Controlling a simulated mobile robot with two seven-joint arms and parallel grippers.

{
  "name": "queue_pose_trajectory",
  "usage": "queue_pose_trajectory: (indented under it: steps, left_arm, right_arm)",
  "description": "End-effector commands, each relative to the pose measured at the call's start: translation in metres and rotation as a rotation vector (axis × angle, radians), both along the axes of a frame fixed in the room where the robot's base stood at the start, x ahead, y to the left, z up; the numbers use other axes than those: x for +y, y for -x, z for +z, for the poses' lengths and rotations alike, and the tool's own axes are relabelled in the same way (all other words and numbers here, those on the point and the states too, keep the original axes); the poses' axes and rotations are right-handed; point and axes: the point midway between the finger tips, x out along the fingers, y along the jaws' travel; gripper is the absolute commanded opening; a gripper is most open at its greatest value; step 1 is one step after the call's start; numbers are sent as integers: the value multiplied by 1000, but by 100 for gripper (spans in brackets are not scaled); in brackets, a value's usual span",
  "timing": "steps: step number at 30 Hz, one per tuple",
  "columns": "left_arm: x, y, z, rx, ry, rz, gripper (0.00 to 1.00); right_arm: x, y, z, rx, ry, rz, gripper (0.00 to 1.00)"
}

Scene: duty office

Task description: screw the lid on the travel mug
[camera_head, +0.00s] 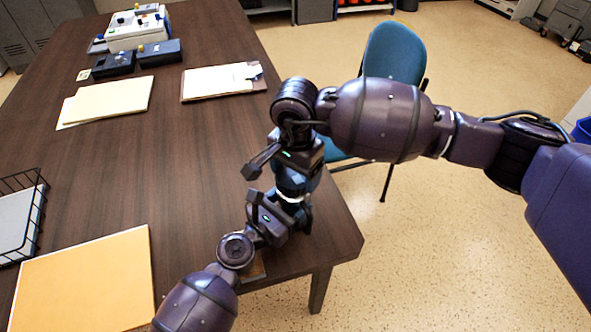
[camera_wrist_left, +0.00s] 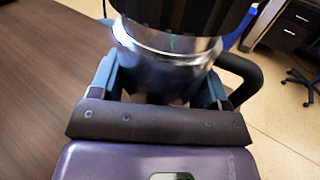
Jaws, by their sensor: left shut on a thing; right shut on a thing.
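The travel mug (camera_head: 291,198) is near the right edge of the desk, mostly hidden by my grippers. In the left wrist view the mug (camera_wrist_left: 165,72) shows a dark blue body, a bright silver rim and a black handle at right. My left gripper (camera_head: 280,217) is shut on the mug body from the side. A black ribbed lid (camera_wrist_left: 190,14) sits right above the silver rim, roughly in line with it; I cannot tell whether it is threaded on. My right gripper (camera_head: 295,172) points down from above and is shut on the lid, which it largely covers in the head view.
A wire tray (camera_head: 38,228) and an orange envelope (camera_head: 88,280) lie on the left of the desk (camera_head: 180,170). Folders (camera_head: 108,99), a clipboard (camera_head: 215,83) and a white device with dark boxes are farther back. A blue chair (camera_head: 393,52) stands beyond the right edge.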

Motion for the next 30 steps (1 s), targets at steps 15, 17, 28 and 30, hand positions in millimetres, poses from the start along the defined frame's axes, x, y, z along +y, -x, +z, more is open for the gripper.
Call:
queue_pose_trajectory:
  steps: [15, 17, 28, 30]
  left_arm:
    - [0, 0, 0, -1, -1, 1, 27]
    - [0, 0, 0, -1, -1, 1, 27]
    - [0, 0, 0, 0, -1, 1, 3]
    - [0, 0, 0, 0, -1, 1, 3]
  right_arm:
    - [0, 0, -8, -1, -1, 0, 55]
    - [0, 0, -9, -1, -1, 0, 55]
    - [0, 0, -11, -1, -1, -73, 55]
    - [-1, 0, -11, 0, -1, -153, 55]
